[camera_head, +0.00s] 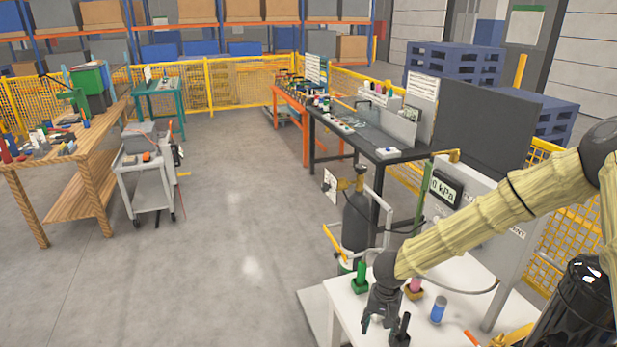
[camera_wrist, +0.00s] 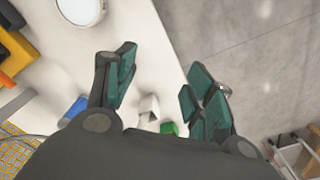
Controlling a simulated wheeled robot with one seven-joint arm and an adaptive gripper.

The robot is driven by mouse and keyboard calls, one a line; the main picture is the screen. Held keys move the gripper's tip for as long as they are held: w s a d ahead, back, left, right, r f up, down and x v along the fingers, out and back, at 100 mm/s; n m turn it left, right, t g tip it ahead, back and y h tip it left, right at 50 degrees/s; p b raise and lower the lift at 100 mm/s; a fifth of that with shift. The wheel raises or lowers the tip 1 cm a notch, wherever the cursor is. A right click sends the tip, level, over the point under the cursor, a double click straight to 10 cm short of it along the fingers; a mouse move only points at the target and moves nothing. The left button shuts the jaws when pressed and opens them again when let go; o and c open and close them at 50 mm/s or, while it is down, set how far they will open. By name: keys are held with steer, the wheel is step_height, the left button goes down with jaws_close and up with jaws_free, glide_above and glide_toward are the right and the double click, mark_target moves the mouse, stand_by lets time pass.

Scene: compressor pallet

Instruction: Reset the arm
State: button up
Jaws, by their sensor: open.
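My gripper (camera_head: 384,325) hangs at the end of my pale yellow arm, above the left part of the white table (camera_head: 345,298) at the lower right of the head view. In the wrist view my gripper (camera_wrist: 158,88) is open, with a wide gap between its teal-padded fingers and nothing held. The white table top (camera_wrist: 130,25) and the grey floor show beyond the fingers. My gripper hides part of the table top.
A blue cylinder (camera_head: 438,310), a green item (camera_head: 360,277) and a pink item (camera_head: 415,285) stand on the table near my gripper. A gas cylinder (camera_head: 356,222) and a panel with a kPa display (camera_head: 445,188) stand behind. The floor (camera_head: 235,240) to the left is clear.

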steer(key=s+d+f+n+t+h, duration=0.1)
steer(key=s+d+f, duration=0.1)
steer(key=s+f, duration=0.5)
steer(key=s+d+f+n+h, duration=0.1)
steer(key=s+d+f, duration=0.1)
steer(key=s+f, duration=0.55)
steer(key=s+n+g+y, duration=0.1)
steer(key=s+n+y, duration=0.1)
steer(key=s, duration=2)
step_height(320, 180, down, 8)
steer(key=b, duration=0.8)
steer(key=shift+w+a, duration=0.2)
steer(key=shift+a, duration=0.2)
